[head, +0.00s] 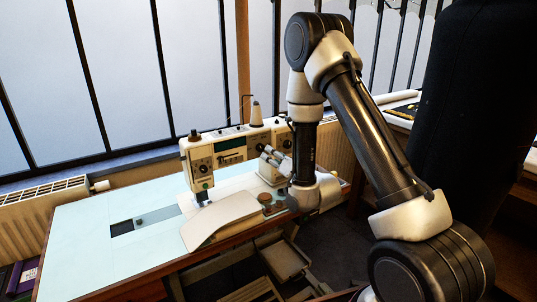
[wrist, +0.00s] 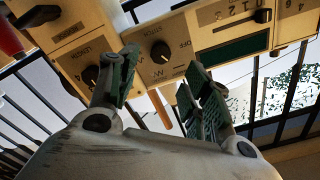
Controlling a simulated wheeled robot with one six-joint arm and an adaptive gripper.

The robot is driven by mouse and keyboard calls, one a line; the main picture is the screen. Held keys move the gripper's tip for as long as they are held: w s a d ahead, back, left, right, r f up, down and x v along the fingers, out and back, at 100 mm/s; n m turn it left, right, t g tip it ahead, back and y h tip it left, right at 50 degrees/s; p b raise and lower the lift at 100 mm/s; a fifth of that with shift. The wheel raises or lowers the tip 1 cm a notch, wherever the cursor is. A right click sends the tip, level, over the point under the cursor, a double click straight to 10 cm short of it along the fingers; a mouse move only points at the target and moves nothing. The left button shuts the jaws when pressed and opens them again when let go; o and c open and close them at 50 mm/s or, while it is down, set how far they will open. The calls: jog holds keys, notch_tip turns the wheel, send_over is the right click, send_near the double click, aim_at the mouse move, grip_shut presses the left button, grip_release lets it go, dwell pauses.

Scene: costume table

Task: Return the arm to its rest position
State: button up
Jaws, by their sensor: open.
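My arm (head: 365,125) rises on the right side of the head view, bends at the top and comes down in front of the sewing machine's right part. My gripper (head: 265,155) points left toward the machine, close to its front; I cannot tell whether it touches. In the wrist view my gripper (wrist: 160,85) has its two green-padded fingers apart, with nothing between them. Beyond the fingers the sewing machine's control panel (wrist: 160,52) fills the upper part, with dials and switches. The sewing machine (head: 232,150) is cream coloured and stands upright; my arm hides part of its right end.
The pale blue table (head: 75,240) has free room at its left. A curved cream plate (head: 222,216) lies at the machine's front, with small round brown items (head: 268,203) beside it. A dark upright form (head: 475,90) stands at the right. Barred windows (head: 110,70) line the back.

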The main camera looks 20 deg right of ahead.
jog(key=shift+s+d, duration=0.1)
jog(key=shift+s, duration=0.25)
jog(key=s+d+r+n+g+h, duration=0.1)
jog(key=s+d+r+g+h, duration=0.1)
jog(key=s+d+r+g, duration=0.3)
jog(key=s+d+r+n+g+h, duration=0.1)
jog(key=d+r+h, duration=0.15)
jog(key=r, duration=0.45)
jog(key=s+d+r+g, duration=0.1)
jog(key=s+g, duration=0.1)
jog(key=s, duration=0.8)
jog(key=s+d+r+n+g, duration=0.1)
jog(key=s+d+r+g, duration=0.1)
jog(key=s, duration=0.8)
jog(key=s+d+r+n+g+h, duration=0.1)
jog(key=s+d+r+g, duration=0.1)
jog(key=s, duration=0.8)
jog(key=shift+s+r+g, duration=0.15)
jog(key=shift+s+g, duration=0.25)
jog(key=shift+g, duration=0.1)
jog(key=shift+w+a, duration=0.1)
jog(key=shift+a, duration=0.05)
